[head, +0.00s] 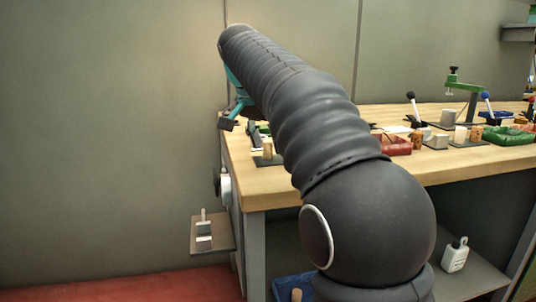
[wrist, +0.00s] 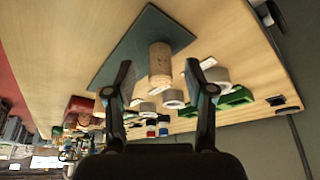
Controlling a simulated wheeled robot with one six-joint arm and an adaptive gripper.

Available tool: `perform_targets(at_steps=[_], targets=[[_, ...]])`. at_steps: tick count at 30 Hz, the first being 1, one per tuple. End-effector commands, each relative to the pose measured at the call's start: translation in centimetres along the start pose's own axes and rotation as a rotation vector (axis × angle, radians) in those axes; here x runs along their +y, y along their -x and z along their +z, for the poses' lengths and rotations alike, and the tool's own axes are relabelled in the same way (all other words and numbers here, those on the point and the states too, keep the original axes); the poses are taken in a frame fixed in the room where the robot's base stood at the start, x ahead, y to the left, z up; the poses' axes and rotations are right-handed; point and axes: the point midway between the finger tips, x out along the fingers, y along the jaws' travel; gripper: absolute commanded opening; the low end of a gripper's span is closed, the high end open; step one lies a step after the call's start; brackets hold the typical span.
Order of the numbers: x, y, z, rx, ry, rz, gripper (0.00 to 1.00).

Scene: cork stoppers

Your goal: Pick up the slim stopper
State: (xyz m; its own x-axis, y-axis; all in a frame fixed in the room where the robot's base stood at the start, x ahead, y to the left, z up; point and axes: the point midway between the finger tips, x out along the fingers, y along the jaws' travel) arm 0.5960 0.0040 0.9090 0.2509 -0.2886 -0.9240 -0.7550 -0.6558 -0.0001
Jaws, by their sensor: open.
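A pale cork stopper (wrist: 160,63) stands on a dark green mat (wrist: 128,50) in the wrist view. It appears between the two fingers of my gripper (wrist: 159,72), apart from both. In the head view this stopper (head: 267,151) is on a dark mat (head: 266,161) near the bench's left front corner. My gripper (head: 240,115), with teal parts, is open at the bench's left edge, partly hidden by my arm. It looks higher than the stopper. More corks (head: 476,133) stand farther right; I cannot tell how their widths compare.
The wooden bench (head: 245,183) has a red tray (head: 392,146), a green tray (head: 508,135) and a green-armed stand (head: 465,87) to the right. Several grey round pieces (wrist: 172,98) are beyond the mat in the wrist view. A small side shelf (head: 220,240) sticks out at left.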

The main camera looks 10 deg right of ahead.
Motion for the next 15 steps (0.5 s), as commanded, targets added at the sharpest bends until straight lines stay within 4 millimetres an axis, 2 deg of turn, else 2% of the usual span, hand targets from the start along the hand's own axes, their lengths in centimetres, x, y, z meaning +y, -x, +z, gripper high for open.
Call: perform_targets(at_steps=[4, 11, 12, 15], targets=[[0.01, -1.35, 0.07, 0.0, 0.0, 0.0, 0.54], [0.0, -1.47, 0.03, 0.0, 0.0, 0.0, 0.54], [0.0, -1.47, 0.03, 0.0, 0.0, 0.0, 0.51], [-0.01, -1.47, 0.03, 0.0, 0.0, 0.0, 0.32]])
